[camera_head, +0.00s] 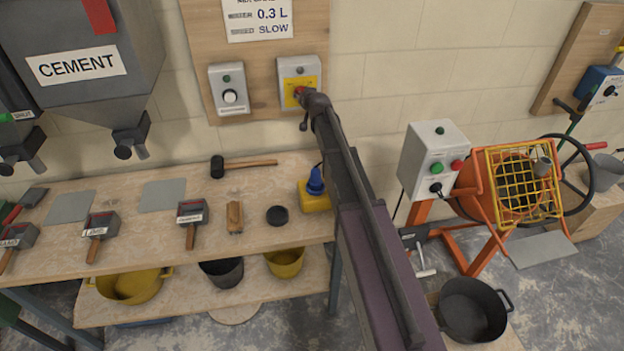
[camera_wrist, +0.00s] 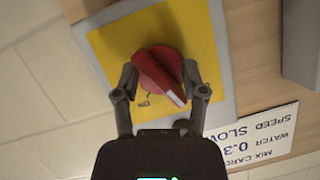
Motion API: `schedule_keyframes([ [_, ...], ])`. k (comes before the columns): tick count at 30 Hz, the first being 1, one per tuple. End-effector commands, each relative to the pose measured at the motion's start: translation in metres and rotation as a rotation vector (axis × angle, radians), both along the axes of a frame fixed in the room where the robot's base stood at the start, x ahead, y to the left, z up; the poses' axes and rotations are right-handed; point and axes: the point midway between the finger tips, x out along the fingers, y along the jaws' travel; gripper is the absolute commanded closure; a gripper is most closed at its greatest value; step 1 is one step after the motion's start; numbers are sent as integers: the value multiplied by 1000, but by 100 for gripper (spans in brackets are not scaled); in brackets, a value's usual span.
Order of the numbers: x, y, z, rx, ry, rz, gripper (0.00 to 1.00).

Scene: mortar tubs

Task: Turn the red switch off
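The red switch (camera_wrist: 160,73) is a rotary knob on a yellow plate (camera_wrist: 108,40) on a grey box. In the wrist view its bar lies slanted, with a pale mark at its lower right end. Lettering that looks like "ON" shows upside down at its lower left. My gripper (camera_wrist: 160,72) has one finger on each side of the knob, tips close to its edges. I cannot tell whether they touch it. In the head view my gripper (camera_head: 303,97) is at the yellow plate (camera_head: 290,86) of the wall box and covers part of the knob.
A grey box with a white knob (camera_head: 230,96) is left of the switch box on the wooden board. An orange mixer (camera_head: 487,190) with a control box (camera_head: 433,160) stands right.

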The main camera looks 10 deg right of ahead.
Motion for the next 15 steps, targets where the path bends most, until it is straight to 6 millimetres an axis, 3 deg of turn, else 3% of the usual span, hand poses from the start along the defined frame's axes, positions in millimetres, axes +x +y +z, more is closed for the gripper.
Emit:
schedule_keyframes([
  [15,0,1,-1,268,2,2,49],
])
